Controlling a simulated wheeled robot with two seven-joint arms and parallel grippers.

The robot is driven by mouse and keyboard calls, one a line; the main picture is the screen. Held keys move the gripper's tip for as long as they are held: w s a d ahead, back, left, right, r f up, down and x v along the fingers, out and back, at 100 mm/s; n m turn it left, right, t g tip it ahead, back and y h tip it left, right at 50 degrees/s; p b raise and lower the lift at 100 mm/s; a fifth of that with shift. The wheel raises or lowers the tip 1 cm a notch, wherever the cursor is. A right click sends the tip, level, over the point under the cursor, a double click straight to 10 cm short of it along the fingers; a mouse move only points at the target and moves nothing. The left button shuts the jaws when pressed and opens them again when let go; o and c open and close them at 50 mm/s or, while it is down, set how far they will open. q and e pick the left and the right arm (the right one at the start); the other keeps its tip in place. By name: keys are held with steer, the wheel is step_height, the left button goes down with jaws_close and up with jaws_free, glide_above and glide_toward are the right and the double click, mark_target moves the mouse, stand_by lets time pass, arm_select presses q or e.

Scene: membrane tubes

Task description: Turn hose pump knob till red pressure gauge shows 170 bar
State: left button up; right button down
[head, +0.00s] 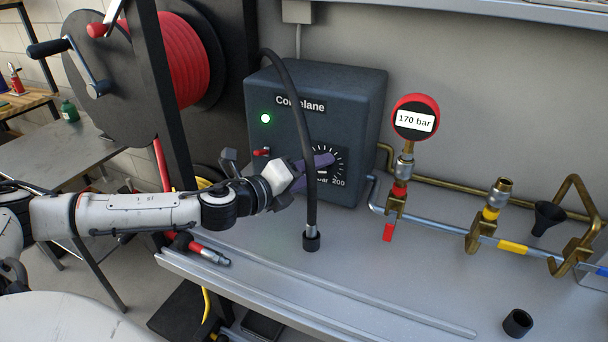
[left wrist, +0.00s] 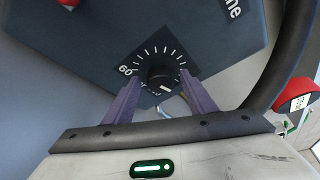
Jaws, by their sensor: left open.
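The red pressure gauge (head: 415,119) stands on a brass fitting at the right and its display reads 170 bar. The gauge also shows at the right edge of the left wrist view (left wrist: 297,96), small and tilted. The dark pump box (head: 335,110) has a lit green lamp and a dial with white marks. My left gripper (head: 323,161) is open at the dial. Its purple fingers (left wrist: 160,80) lie either side of the knob, with gaps visible. My right gripper is out of view.
A black hose (head: 305,135) arches in front of the pump box, close to my left gripper. Brass and steel pipes (head: 430,218) run along the bench (head: 350,262) at the right. A red hose reel (head: 180,60) stands at the left. The front bench is mostly clear.

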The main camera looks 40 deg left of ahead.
arm_select(q)
steer(key=d+v, duration=0.1)
steer(key=v, duration=0.9)
steer(key=shift+a, duration=0.45)
